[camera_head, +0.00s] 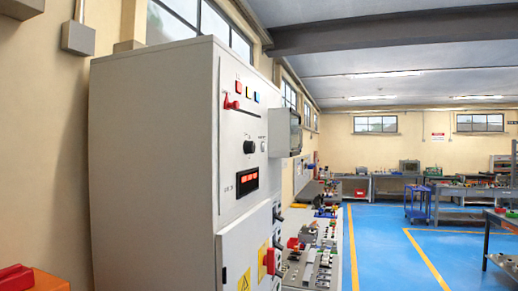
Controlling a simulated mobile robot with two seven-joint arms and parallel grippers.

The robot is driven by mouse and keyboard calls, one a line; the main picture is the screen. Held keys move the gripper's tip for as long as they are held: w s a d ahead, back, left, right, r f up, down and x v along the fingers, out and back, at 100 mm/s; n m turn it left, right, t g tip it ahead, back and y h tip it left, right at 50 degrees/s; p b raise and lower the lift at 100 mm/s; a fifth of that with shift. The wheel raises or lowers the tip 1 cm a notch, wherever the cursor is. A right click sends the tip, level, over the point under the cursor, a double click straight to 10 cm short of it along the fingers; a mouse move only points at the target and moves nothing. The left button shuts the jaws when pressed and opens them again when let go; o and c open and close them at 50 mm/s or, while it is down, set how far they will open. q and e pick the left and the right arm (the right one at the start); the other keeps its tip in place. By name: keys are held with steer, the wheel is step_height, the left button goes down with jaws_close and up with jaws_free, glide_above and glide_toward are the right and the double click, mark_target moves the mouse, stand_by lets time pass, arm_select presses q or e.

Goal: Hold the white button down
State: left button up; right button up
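A tall grey control cabinet (150,150) stands close by on the left, its front panel seen at a steep angle. A small pale round control (263,146), possibly the white button, sits on that panel to the right of a black knob (249,147). It is too small to tell for sure, or to tell whether it is pressed. Neither of my grippers is in view, and nothing is seen touching the panel.
The panel also has a red lever (231,104), red, yellow and blue indicators, and a lit red display (247,181). A monitor (284,131) juts from its right side. A cluttered bench (325,240) continues beyond. Open blue floor (385,250) lies right.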

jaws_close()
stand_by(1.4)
